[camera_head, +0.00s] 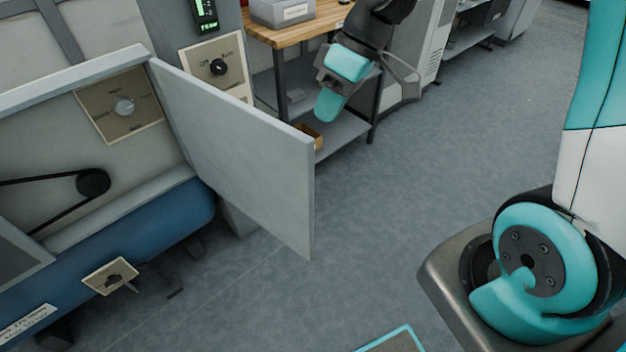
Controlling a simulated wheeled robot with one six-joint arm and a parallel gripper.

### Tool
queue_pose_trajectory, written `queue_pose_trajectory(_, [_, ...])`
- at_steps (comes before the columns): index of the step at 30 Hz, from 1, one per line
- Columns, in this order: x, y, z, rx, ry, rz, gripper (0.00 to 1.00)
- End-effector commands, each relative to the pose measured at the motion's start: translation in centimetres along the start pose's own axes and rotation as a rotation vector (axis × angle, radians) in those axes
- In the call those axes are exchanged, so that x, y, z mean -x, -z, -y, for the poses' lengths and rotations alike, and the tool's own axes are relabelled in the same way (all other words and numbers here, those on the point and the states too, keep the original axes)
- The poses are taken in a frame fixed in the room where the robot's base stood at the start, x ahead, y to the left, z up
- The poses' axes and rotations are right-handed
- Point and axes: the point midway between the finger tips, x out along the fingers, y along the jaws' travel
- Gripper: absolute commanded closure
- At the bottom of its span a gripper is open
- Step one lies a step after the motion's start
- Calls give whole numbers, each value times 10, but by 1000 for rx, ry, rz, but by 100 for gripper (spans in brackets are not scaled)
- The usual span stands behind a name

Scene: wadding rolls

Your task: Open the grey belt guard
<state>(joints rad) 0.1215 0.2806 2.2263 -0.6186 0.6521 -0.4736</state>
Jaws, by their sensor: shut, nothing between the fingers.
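The grey belt guard (235,150) is a flat panel at the left. It stands swung out from the blue machine (150,235), its free edge pointing toward the open floor. The opening behind it shows a black pulley (93,183) and belt. My gripper (331,104) is beyond the guard's free edge, up and slightly to the right in the picture. It points downward, is shut and holds nothing. It appears apart from the guard. The guard's far face is hidden.
Beyond the guard stand a wooden-topped workbench (290,37) with a grey box (283,11) and a dial panel (217,67). The floor (430,170) at centre right is clear.

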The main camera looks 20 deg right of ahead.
Motion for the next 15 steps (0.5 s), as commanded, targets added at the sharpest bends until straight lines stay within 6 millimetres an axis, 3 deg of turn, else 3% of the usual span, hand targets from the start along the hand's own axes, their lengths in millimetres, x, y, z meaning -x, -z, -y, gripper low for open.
queue_pose_trajectory(1, [-16, -5, -36, -3, 23, -16, 100])
queue_pose_trajectory(6, [-46, -23, -117, 43, 67, -85, 100])
queue_pose_trajectory(10, [-60, -36, -150, 66, 80, -123, 100])
queue_pose_trajectory(15, [-72, -40, -161, 80, 87, -139, 100])
